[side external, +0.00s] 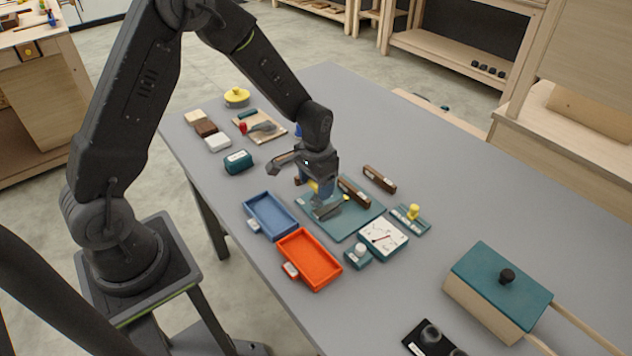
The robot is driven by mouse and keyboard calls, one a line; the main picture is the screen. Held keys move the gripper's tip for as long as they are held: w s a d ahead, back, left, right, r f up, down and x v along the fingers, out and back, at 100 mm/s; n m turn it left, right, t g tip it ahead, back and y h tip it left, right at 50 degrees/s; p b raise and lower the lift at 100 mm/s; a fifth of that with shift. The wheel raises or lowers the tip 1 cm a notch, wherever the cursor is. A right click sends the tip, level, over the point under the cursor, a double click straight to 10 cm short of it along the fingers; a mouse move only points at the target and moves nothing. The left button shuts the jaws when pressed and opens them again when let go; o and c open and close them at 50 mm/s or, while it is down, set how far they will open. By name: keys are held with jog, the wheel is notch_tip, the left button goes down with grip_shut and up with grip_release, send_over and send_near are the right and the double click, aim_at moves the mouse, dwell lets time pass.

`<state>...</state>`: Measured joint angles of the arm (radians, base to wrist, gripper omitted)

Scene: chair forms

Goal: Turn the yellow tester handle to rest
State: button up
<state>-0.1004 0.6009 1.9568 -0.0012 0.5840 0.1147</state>
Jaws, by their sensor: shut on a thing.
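My gripper (325,200) points down over the teal board (342,229) in the middle of the table. It is shut on a mostly hidden thing. Small yellow parts (314,186) show at the jaws and look like the yellow tester handle. The hand covers most of the handle, so its angle cannot be told. A separate yellow knob (413,211) stands on a small teal base to the right of the board. A white dial plate with a red needle (383,239) lies at the board's front right edge.
A blue tray (249,203) and an orange tray (308,231) lie left and in front of the board. Dark brown blocks (379,179) lie behind it. A teal-lidded box (501,282) stands front right. The back right of the table is clear.

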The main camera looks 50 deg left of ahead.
aim_at(316, 185)
jog(key=o, duration=0.9)
notch_tip(316, 185, up, 14)
jog(key=shift+f, duration=0.1)
dwell(0.4)
jog(key=s+d+r+t, duration=0.1)
jog(key=s+r+t, duration=0.1)
jog(key=s, duration=0.4)
jog(key=s+d+r+t, duration=0.1)
jog(key=s+r, duration=0.4)
jog(key=s, duration=0.2)
jog(key=s+d+r+t, duration=0.2)
jog(key=s+r, duration=0.2)
jog(key=s, duration=0.3)
jog(key=shift+s+t, duration=0.2)
jog(key=shift+t, duration=0.1)
